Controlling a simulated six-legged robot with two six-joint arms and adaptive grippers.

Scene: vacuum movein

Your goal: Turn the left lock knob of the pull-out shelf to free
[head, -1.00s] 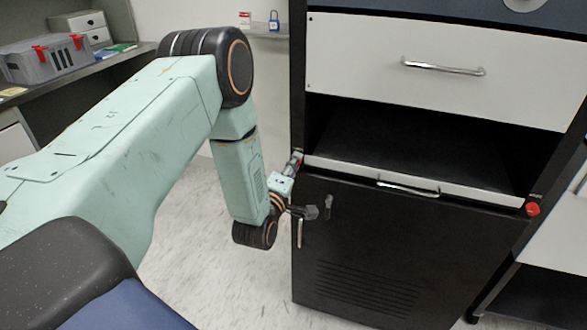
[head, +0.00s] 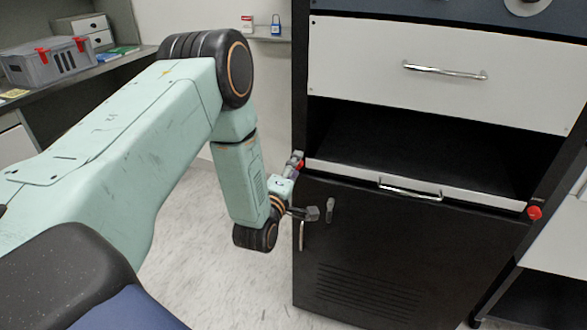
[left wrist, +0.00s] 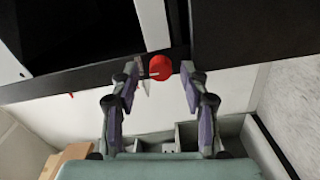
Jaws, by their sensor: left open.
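The left lock knob (left wrist: 160,67) is red with a pale line across it. In the left wrist view it sits between the two fingertips of my open left gripper (left wrist: 158,70), with a gap on both sides. In the head view only a bit of its red (head: 299,166) shows at the left end of the shelf, mostly hidden by the left gripper (head: 294,163). The pull-out shelf (head: 470,199) has a pale front edge with a metal handle (head: 410,189) and appears pushed in. My right gripper is not in view.
A second red knob (head: 534,212) is at the shelf's right end. A white drawer (head: 440,95) is above, a dark vented door (head: 400,260) below. A bench with a grey toolbox (head: 48,62) stands back left. Open floor lies left of the cabinet.

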